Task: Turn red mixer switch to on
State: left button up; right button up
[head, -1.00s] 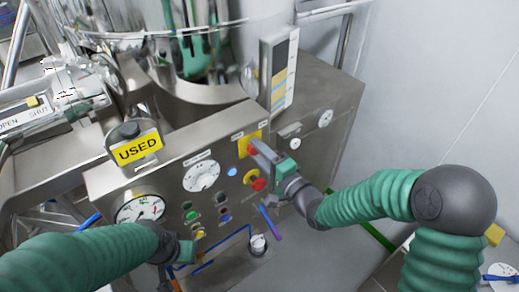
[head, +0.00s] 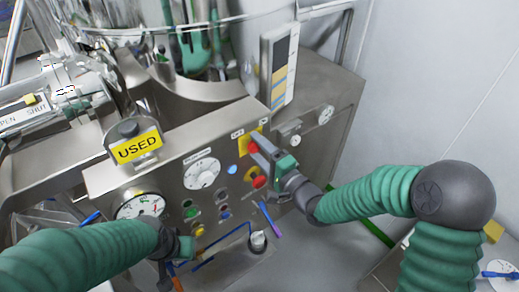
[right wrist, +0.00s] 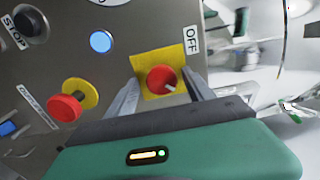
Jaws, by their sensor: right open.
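The red mixer switch (right wrist: 161,79) is a round red knob with a pale pointer on a yellow plate (right wrist: 172,63), beside an "OFF" label. In the right wrist view it sits between the two fingers of my right gripper (right wrist: 160,95), which is open around it; contact cannot be told. In the head view the red switch (head: 254,146) shows at the tip of my right gripper (head: 262,147). My left gripper (head: 178,270) is low at the panel's left, its fingers partly out of view.
A red button on a yellow disc (head: 259,181) sits just below the switch. The steel panel (head: 170,185) also has a blue light (head: 232,171), a dial (head: 201,173) and a gauge (head: 141,205). A yellow "USED" sign (head: 137,147) stands on its top edge.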

jog(key=p+v, duration=0.9)
jog(key=v, duration=0.8)
jog(key=shift+w, duration=0.25)
